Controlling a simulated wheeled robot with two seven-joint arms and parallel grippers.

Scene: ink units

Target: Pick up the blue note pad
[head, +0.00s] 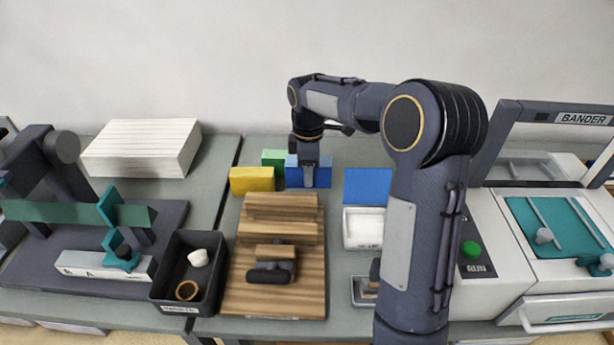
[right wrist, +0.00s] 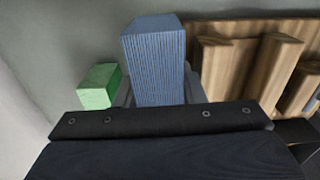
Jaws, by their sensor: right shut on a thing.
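The blue note pad (head: 322,172) stands at the back of the table, behind the wooden rack. It also shows in the right wrist view (right wrist: 154,62), upright between the fingers. My right gripper (head: 308,176) reaches down from above and is shut on the blue note pad. The gripper's palm hides the pad's near part in the wrist view. I cannot tell whether the pad is touching the table. My left gripper is not in view.
A yellow block (head: 252,179) and a green block (head: 273,158) stand left of the pad; the green one also shows in the wrist view (right wrist: 99,87). The wooden rack (head: 272,296) lies in front. A white box with a blue lid (head: 368,186) stands to the right.

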